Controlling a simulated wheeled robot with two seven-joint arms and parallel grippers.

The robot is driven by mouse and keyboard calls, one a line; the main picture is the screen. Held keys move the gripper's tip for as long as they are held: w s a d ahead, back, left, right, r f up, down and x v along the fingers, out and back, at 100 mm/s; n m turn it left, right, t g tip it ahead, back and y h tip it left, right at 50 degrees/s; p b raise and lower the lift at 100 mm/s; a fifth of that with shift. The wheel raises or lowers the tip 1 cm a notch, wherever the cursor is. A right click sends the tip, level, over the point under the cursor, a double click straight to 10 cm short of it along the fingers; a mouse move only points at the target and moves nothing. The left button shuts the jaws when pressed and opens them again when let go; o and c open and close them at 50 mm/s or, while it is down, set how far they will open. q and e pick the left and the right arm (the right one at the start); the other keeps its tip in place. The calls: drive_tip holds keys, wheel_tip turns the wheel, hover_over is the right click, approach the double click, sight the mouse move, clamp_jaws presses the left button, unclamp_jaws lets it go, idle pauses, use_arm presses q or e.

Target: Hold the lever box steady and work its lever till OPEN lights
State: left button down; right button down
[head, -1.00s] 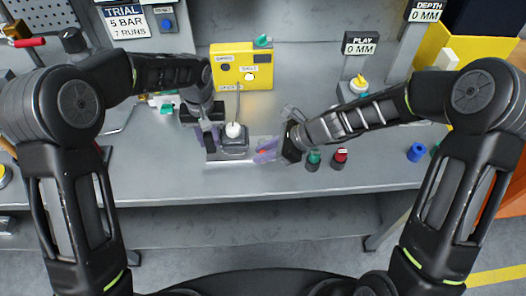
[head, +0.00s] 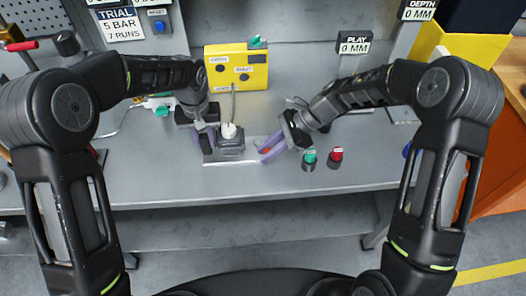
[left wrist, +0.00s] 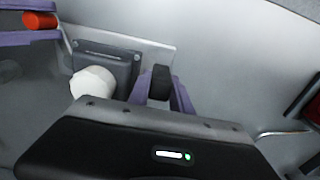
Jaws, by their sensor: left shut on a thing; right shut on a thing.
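The lever box (head: 231,147) is a small grey box with a white knob (head: 229,131) on top, standing on a pale plate. It also shows in the left wrist view (left wrist: 118,72). My left gripper (head: 207,141) is shut at the box's left side, its contact partly hidden. My right gripper (head: 270,149) is right of the box, its purple fingers shut on a red grip (left wrist: 40,20), seemingly the lever's; the link to the box is unclear. The yellow panel (head: 256,66) behind has labelled lamps; neither looks clearly lit.
A green-topped knob (head: 310,156) and a red-topped knob (head: 336,154) stand right of my right gripper. The front of the grey bench (head: 270,188) is clear.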

drive_tip(key=d+n+g, duration=0.1)
drive_tip(key=w+n+g, duration=0.1)
drive_tip(key=n, duration=0.1)
drive_tip(key=shift+w+d+f+n+g+h, duration=0.1)
drive_tip(key=shift+w+d+n+g+h, duration=0.05)
drive_tip(key=shift+d+n+g+h, duration=0.2)
drive_tip(key=shift+w+d+n+g+h, duration=0.2)
drive_tip(key=shift+n+g+h, duration=0.3)
drive_tip(key=shift+n, duration=0.35)
drive_tip(key=shift+w+d+n+g, duration=0.25)
drive_tip(key=shift+n, duration=0.05)
drive_tip(key=c, duration=1.3)
unclamp_jaws()
drive_tip(key=shift+s+a, duration=0.1)
drive_tip(key=shift+s, duration=0.05)
